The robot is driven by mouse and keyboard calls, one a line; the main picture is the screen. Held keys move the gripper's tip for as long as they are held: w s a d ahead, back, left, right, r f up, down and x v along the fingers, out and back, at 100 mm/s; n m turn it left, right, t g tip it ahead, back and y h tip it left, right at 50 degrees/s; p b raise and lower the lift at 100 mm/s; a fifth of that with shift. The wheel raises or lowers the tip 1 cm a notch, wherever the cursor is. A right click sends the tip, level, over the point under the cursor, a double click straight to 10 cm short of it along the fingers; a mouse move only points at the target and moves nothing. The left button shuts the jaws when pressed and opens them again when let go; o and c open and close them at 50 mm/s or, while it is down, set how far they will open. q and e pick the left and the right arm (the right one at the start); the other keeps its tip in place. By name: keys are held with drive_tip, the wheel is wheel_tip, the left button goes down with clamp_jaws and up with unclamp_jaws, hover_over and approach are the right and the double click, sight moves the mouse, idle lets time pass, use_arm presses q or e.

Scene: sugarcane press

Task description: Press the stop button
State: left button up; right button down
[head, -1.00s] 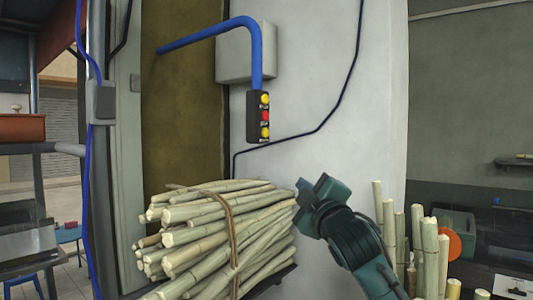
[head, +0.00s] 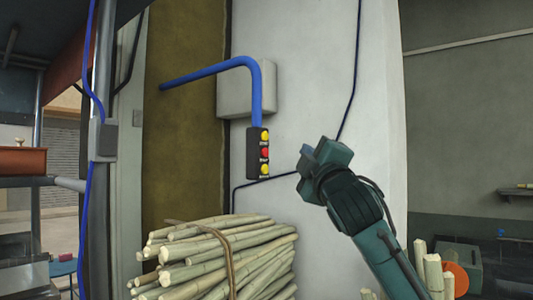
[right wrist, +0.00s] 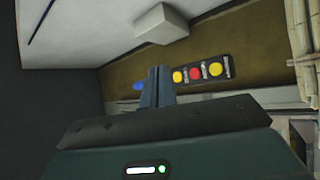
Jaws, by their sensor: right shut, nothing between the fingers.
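A black button box (head: 251,153) hangs from a blue pipe (head: 256,90) in front of the white wall. It has a yellow button at the top, a red button (head: 265,153) in the middle and a yellow one at the bottom; the labels are too small to read. My right gripper (head: 309,152) is to the right of the box, about level with the red button, and apart from it. In the right wrist view the gripper's fingers (right wrist: 157,86) are together and empty, beside the row of buttons, with the red button (right wrist: 196,74) in the middle. My left gripper is not in view.
A tied bundle of sugarcane (head: 215,258) lies below the button box. A grey wall box (head: 247,88) is behind the pipe. More cane stalks (head: 433,275) stand at the lower right.

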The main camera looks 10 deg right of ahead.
drive_tip(key=w+a+p, duration=0.1)
drive_tip(key=w+a, duration=0.4)
drive_tip(key=shift+a, duration=0.15)
drive_tip(key=shift+w, duration=0.1)
idle(1.9)
drive_tip(key=shift+w+a+p, duration=0.3)
drive_tip(key=shift+p, duration=0.15)
drive_tip(key=shift+w+a, duration=0.3)
idle(0.8)
drive_tip(key=shift+s+d, duration=0.6)
idle(0.4)
drive_tip(key=shift+s+d, duration=1.75)
drive_tip(key=shift+s, duration=0.05)
